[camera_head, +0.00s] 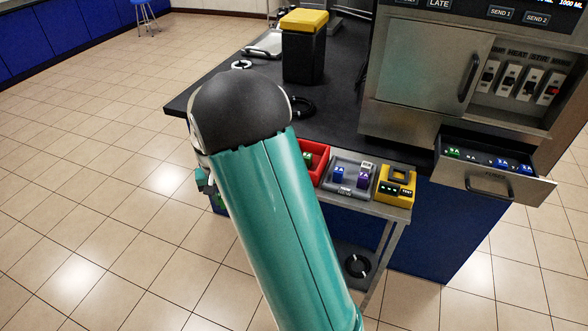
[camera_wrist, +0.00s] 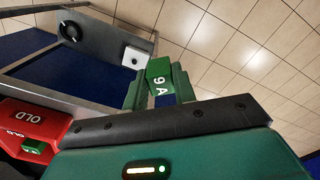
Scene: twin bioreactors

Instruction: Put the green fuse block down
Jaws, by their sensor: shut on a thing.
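In the wrist view my gripper (camera_wrist: 158,88) is shut on a green fuse block (camera_wrist: 160,73), whose white label shows rotated, a digit and an A. The block is held up between the green fingers, apart from the red OLD bin (camera_wrist: 42,118) at the lower left. Another green block (camera_wrist: 36,146) lies in that bin. In the head view my arm hides most of the gripper and the held block. The red bin (camera_head: 319,174) shows partly behind my arm there, with a green block (camera_head: 307,159) in it.
Right of the red bin stand a grey NEW tray (camera_head: 345,190) with blue and purple blocks, and a yellow tester (camera_head: 397,184), on a small side table. A drawer (camera_head: 500,184) with several fuses hangs open. A black bin with a yellow lid (camera_head: 304,50) stands on the bench.

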